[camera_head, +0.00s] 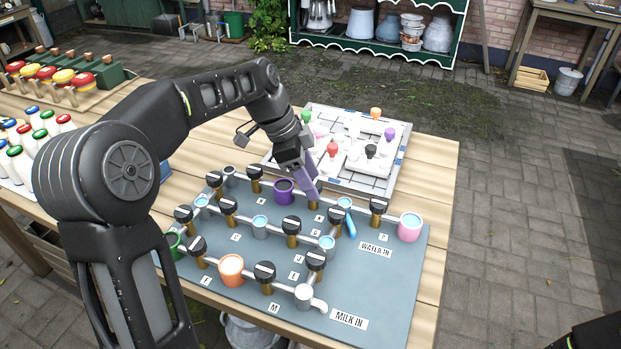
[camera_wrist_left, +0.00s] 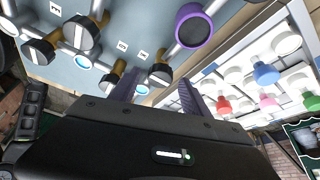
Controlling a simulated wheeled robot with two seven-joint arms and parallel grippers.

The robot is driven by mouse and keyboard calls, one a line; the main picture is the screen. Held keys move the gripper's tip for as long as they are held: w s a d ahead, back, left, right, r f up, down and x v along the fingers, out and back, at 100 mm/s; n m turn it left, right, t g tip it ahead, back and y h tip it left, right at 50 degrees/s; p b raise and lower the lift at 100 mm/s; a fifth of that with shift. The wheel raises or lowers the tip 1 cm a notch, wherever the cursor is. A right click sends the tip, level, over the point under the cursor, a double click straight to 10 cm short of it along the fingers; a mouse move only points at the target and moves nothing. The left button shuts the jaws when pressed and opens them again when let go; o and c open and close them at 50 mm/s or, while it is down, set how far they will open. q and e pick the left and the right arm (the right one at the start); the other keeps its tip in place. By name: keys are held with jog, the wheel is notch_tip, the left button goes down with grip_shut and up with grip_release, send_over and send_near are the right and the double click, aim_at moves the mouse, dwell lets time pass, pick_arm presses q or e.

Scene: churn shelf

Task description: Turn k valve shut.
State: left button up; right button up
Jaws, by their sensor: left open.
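The grey valve board (camera_head: 400,265) lies on the wooden table, with several black-topped valves, such as one at the board's middle (camera_head: 291,225), on pipes between coloured cups. The small letter labels are too small to read surely, so I cannot tell which is the k valve. My left gripper (camera_head: 313,190) points down over the board's far middle, right of the purple cup (camera_head: 284,192). In the left wrist view, my left gripper's fingers (camera_wrist_left: 157,90) are apart and empty; a black valve knob (camera_wrist_left: 160,73) shows between and beyond their tips. Contact cannot be told. My right gripper is not visible.
A white tray (camera_head: 400,185) with coloured knobs stands just behind the board. Bottles (camera_head: 45,128) with coloured caps and a rack (camera_head: 75,85) of red and yellow pieces are on the left. A pink cup (camera_head: 410,227) stands at the board's right edge. Paving right of the table is clear.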

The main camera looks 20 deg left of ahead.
pick_arm(q)
jog(key=v, duration=0.7)
jog(key=shift+r, duration=0.2)
jog(key=shift+s+a, duration=0.1)
